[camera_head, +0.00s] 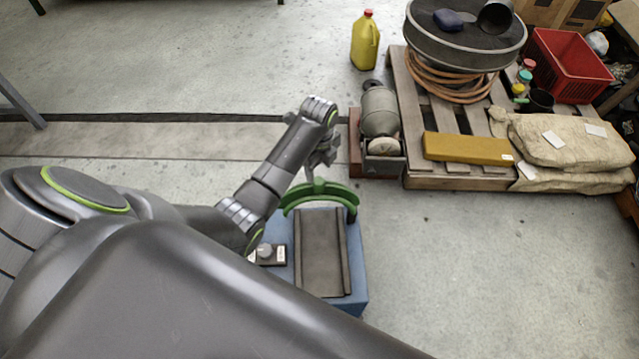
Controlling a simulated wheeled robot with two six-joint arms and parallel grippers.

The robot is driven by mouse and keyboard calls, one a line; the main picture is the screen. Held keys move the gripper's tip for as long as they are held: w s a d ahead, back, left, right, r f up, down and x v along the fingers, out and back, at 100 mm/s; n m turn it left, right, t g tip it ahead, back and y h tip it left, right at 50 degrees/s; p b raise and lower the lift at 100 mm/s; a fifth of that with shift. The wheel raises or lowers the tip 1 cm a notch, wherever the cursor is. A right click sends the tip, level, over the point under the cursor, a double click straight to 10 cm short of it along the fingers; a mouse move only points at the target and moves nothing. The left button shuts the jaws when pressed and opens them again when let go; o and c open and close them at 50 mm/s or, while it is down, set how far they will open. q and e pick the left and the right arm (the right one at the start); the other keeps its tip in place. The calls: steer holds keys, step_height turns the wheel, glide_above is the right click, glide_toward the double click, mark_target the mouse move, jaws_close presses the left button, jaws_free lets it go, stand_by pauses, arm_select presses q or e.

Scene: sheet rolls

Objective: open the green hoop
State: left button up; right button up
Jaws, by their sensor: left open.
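The green hoop (345,193) is a curved band standing at the far end of a blue machine (357,262) with a dark grey flat bed (321,252). My left gripper (316,166) is open at the end of my left arm, just above and behind the top of the hoop. My wrist partly covers it, and I cannot tell whether the fingers touch the hoop. The left part of the machine is partly hidden by my arm. My right gripper is not in view.
A small box with a knob (266,252) sits left of the bed. Behind the machine stands a grey motor-like unit (380,112). A wooden pallet (450,177) holds sacks (570,140), a red crate (567,65) and hose. The floor to the right is clear.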

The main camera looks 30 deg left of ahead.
mark_target(319, 181)
arm_select(q)
step_height(319, 181, down, 7)
steer(key=shift+f+b, duration=0.15)
steer(key=shift+b, duration=0.6)
jaws_close()
